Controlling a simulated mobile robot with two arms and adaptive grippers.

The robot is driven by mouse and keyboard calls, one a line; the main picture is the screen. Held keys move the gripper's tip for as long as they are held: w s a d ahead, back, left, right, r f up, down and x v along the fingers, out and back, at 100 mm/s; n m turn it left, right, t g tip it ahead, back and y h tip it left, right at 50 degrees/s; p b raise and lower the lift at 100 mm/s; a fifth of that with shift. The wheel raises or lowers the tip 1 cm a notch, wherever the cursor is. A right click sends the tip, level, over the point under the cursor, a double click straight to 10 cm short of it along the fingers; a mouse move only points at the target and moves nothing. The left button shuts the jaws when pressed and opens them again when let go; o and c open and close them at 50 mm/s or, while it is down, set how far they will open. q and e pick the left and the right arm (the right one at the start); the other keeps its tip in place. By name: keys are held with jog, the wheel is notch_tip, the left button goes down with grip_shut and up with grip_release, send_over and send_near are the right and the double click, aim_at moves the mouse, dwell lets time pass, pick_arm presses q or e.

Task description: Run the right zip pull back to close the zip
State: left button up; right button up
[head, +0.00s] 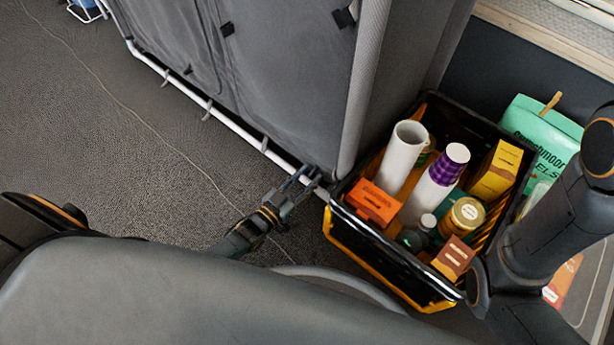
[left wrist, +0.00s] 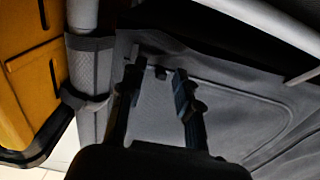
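The grey fabric unit (head: 270,80) stands at the top middle of the head view, its front panel reaching down to a white tube along the floor. My left gripper (head: 304,180) is low at the panel's bottom right corner, beside the black crate. In the left wrist view my left gripper (left wrist: 156,76) has its two fingers apart, with grey fabric behind them. A small dark piece (left wrist: 160,72) shows between the fingertips; it may be the right zip pull, but I cannot tell. The zip line is not clear. My right gripper is out of view.
A black and yellow crate (head: 345,222) filled with bottles, boxes and cups stands right of my left gripper. A green bag (head: 540,130) is behind it at the right. A white tube (head: 235,130) edges the unit's bottom.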

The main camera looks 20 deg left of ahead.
pick_arm(q)
jog(key=shift+s, duration=0.1)
jog(key=v, duration=1.1)
jog(key=shift+s+a, duration=0.15)
jog(key=shift+s, duration=0.2)
jog(key=shift+s, duration=0.1)
